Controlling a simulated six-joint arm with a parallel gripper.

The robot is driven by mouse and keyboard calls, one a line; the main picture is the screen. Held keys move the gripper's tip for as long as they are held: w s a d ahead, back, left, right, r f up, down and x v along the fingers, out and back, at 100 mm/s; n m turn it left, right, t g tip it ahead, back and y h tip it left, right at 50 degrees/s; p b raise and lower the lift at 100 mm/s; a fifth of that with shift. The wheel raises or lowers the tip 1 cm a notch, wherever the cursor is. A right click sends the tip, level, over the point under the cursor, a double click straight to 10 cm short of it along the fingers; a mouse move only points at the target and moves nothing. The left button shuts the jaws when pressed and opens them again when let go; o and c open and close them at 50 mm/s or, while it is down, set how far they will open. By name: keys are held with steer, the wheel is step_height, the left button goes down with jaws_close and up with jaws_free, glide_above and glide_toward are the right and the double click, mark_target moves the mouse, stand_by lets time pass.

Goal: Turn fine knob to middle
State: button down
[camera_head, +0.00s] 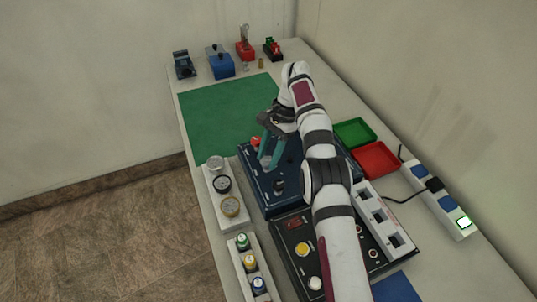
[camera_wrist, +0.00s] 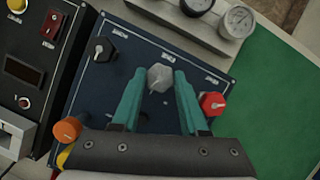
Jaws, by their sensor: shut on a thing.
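The dark blue panel (camera_head: 257,187) lies on the table under my gripper; it fills the middle of the wrist view (camera_wrist: 130,60). My gripper (camera_wrist: 159,80) points down at it, with teal fingers shut on a grey faceted knob (camera_wrist: 160,74), one finger on each side. A pale pointer line shows on the knob's top. In the head view my gripper (camera_head: 270,158) largely hides the grey knob.
A red knob (camera_wrist: 212,103) sits close beside the right finger. A black knob (camera_wrist: 100,49) is at the left, and an orange knob (camera_wrist: 67,129) is at lower left. Gauges (camera_head: 222,184) stand left of the panel. The green mat (camera_head: 220,110) beyond is clear.

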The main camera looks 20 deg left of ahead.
stand_by(0.4)
steer(key=shift+c, duration=2.1)
jaws_free()
